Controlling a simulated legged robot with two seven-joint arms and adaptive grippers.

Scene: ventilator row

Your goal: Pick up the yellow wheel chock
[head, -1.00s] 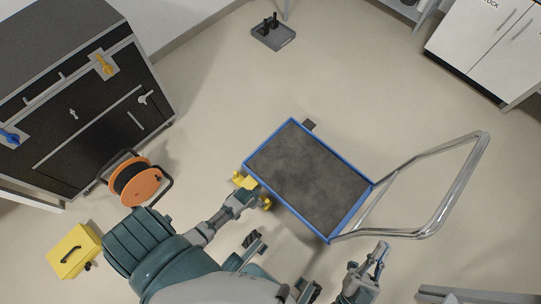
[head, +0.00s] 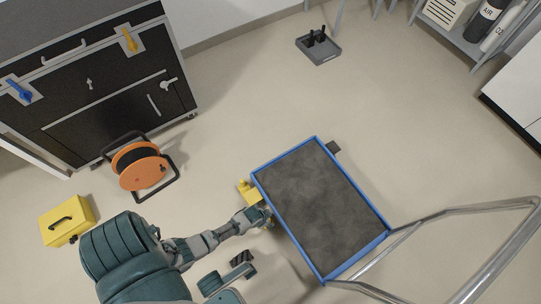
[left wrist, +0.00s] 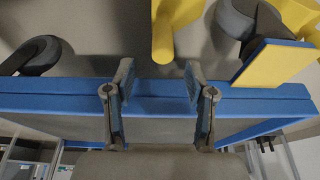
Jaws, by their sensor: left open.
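The yellow wheel chock (head: 247,191) is on the floor at the left edge of the blue-rimmed cart (head: 372,247), partly hidden by my arm. My left gripper (head: 262,214) is low beside that edge, just below the chock in the head view. In the left wrist view the two fingers (left wrist: 155,85) are open, with nothing held between them. A yellow upright post (left wrist: 163,32) shows just past the fingertips, between their lines. A yellow block with a blue edge (left wrist: 275,62) is at right there; I cannot tell if it is the same piece. My right gripper is out of view.
Dark cart wheels (left wrist: 35,55) flank the fingers in the wrist view. The cart's metal handle (head: 470,235) extends right. An orange cable reel (head: 140,167), a yellow box (head: 67,220) and a black cabinet (head: 100,85) stand left.

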